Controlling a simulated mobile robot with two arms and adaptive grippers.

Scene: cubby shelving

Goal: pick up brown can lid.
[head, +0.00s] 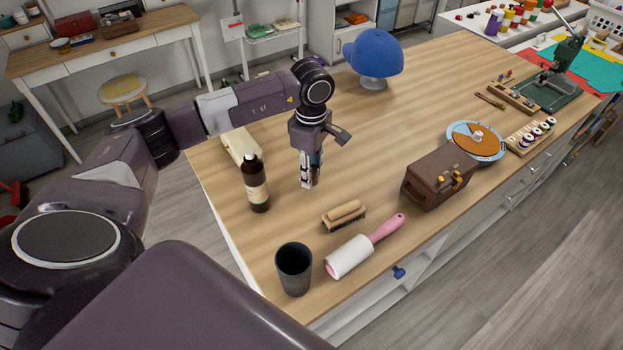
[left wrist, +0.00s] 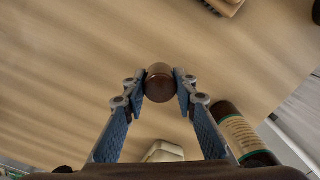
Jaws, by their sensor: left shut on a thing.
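The brown can lid (left wrist: 159,83) is a small, round, dark brown piece in the left wrist view, pinched between the fingertips of my left gripper (left wrist: 160,86). A finger touches it on each side. In the head view my left gripper (head: 311,182) points down at the wooden table, left of its middle, and the lid is mostly hidden by the fingers. I cannot tell whether the lid is clear of the tabletop. My right gripper is not in view.
A dark bottle (head: 256,183) stands left of my left gripper, by a cream object (head: 241,148). A brush (head: 344,215), lint roller (head: 362,248) and dark cup (head: 294,268) are nearer the front. A brown box (head: 438,177) is right; a blue cap (head: 374,52) stands behind.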

